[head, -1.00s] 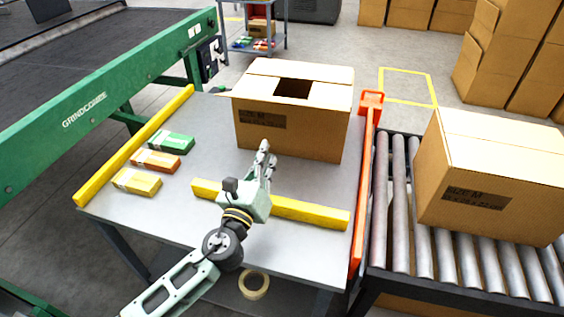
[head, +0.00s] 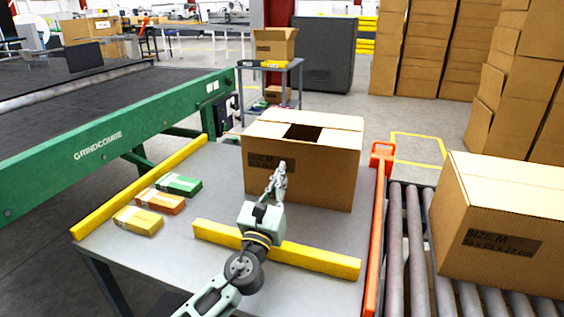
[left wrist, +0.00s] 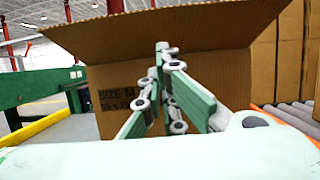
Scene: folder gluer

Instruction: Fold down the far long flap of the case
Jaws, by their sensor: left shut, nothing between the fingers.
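The open case (head: 300,180) is a brown carton standing upright on the grey table (head: 215,215). In the head view its top shows pale flap panels around a dark opening (head: 304,132). The far long flap (head: 315,117) appears as a pale strip along the back edge; its exact angle is hard to tell. My left gripper (head: 281,166) is shut and empty, in front of the case's near wall and below its top edge. In the left wrist view the fingers (left wrist: 163,48) point at the labelled wall, under an overhanging near flap (left wrist: 200,22). My right gripper is not in view.
A yellow bar (head: 305,260) lies across the table in front of the case, under my left arm. Small coloured cartons (head: 160,201) lie at left beside another yellow rail. An orange rail (head: 376,230) and a roller conveyor with a closed carton (head: 500,225) are at right.

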